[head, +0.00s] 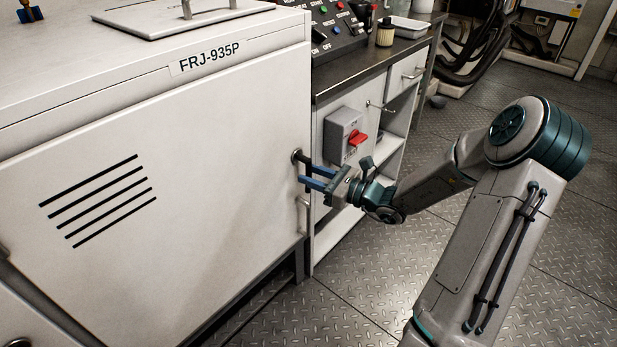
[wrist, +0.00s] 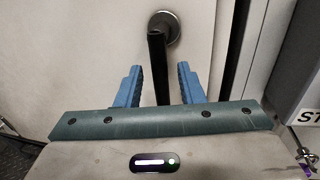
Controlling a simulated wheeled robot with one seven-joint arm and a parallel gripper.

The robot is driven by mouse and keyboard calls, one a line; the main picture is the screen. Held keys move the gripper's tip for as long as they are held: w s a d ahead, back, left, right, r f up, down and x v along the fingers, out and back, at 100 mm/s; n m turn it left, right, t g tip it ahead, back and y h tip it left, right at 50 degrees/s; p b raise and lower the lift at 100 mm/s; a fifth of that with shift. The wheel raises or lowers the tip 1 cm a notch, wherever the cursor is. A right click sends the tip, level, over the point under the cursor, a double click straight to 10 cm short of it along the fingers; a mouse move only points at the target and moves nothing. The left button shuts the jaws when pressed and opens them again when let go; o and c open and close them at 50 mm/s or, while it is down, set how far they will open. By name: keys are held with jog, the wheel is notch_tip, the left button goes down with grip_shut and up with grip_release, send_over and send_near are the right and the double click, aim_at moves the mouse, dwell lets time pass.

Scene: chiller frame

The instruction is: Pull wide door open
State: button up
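The wide door (head: 190,200) is a broad pale panel with several dark slots, under the label FRJ-935P, and it looks shut. Its black lever handle (wrist: 157,65) hangs down from a round mount near the door's right edge. The round mount (head: 297,156) also shows in the head view. My gripper (wrist: 160,78) has its two blue fingers apart, one on each side of the lever. A gap shows between the lever and each finger. In the head view, my gripper (head: 308,176) reaches the door's right edge from the right, and its fingers partly hide the lever.
A grey box with a red rotary switch (head: 357,138) is just behind my gripper on the neighbouring cabinet. A small metal pull (head: 304,215) is below my gripper. A worktop (head: 365,68) with a control panel stands behind. The plated floor (head: 345,290) in front is clear.

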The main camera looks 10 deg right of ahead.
jog(key=shift+x, duration=0.8)
grip_shut()
jog(key=shift+d+r, duration=0.1)
